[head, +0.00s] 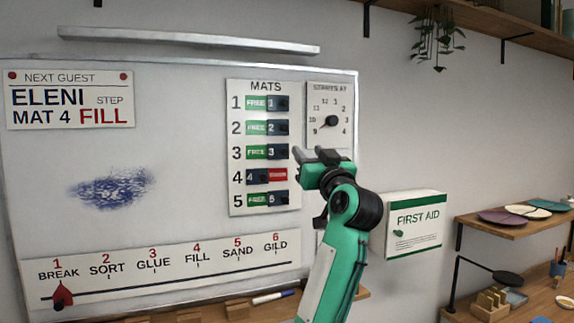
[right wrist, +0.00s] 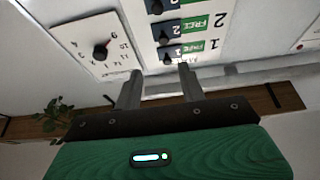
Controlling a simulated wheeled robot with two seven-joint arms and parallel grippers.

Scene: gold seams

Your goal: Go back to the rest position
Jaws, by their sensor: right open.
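My right gripper (head: 311,155) is raised in front of the whiteboard, just right of the MATS panel (head: 236,160) and below the STARTS AT dial (head: 331,122). Its two fingers are apart with nothing between them. In the right wrist view the open fingers of this gripper (right wrist: 159,72) point toward the board, with the dial (right wrist: 101,51) on the left and the MATS panel (right wrist: 200,12) above. I cannot tell whether the fingers touch the board. My left gripper is not in view.
The row 4 slider (head: 257,177) sits left, showing red; the other rows show green FREE. A red marker (head: 62,296) stands at BREAK. A first aid box (head: 415,222) and a shelf with plates (head: 500,217) are on the right. A pen (head: 273,297) lies below the board.

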